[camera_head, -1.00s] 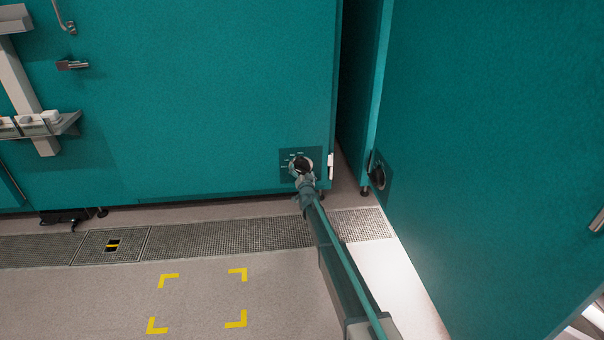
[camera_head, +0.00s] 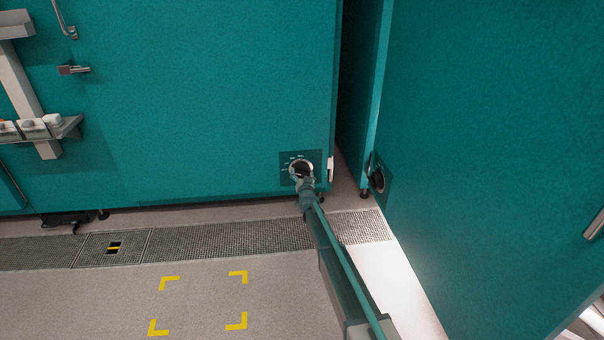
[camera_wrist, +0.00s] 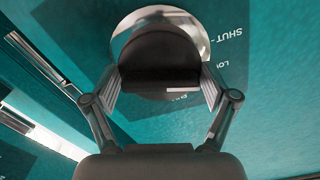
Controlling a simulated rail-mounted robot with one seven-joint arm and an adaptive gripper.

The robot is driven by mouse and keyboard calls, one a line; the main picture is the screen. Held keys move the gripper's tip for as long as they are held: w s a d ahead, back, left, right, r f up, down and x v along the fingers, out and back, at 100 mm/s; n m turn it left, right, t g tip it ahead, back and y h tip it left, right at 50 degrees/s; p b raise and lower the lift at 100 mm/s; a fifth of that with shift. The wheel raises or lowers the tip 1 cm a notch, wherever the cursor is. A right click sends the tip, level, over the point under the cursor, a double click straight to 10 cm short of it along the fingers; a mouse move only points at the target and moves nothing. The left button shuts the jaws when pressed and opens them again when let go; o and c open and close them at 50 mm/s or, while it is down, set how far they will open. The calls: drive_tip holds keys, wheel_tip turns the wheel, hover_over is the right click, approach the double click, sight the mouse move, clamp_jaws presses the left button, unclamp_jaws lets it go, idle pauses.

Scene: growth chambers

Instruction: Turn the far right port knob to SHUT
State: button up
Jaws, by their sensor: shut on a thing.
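A dark round port knob (camera_head: 301,168) sits on a labelled plate (camera_head: 286,158) low on the teal chamber front, near its right edge. My gripper (camera_head: 305,183) reaches it from below. In the wrist view the knob (camera_wrist: 160,62) fills the space between the two fingers of my gripper (camera_wrist: 160,92), which is shut on it. A light bar on the knob's face points right. A pale round ring (camera_wrist: 125,25) shows behind the knob. The label SHUT (camera_wrist: 225,33) is at upper right, with LOW (camera_wrist: 215,72) below it. Other labels are partly hidden.
A second dark knob (camera_head: 378,180) is on the teal chamber at right, across a narrow gap. A floor grating (camera_head: 200,243) runs along the chamber's foot. Yellow corner marks (camera_head: 238,277) lie on open floor. A shelf with small items (camera_head: 35,128) is at left.

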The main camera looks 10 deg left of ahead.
drive_tip(key=shift+n+p, duration=1.15)
drive_tip(key=shift+n, duration=0.85)
drive_tip(key=o, duration=1)
drive_tip(key=shift+c, duration=0.2)
drive_tip(key=v, duration=1.2)
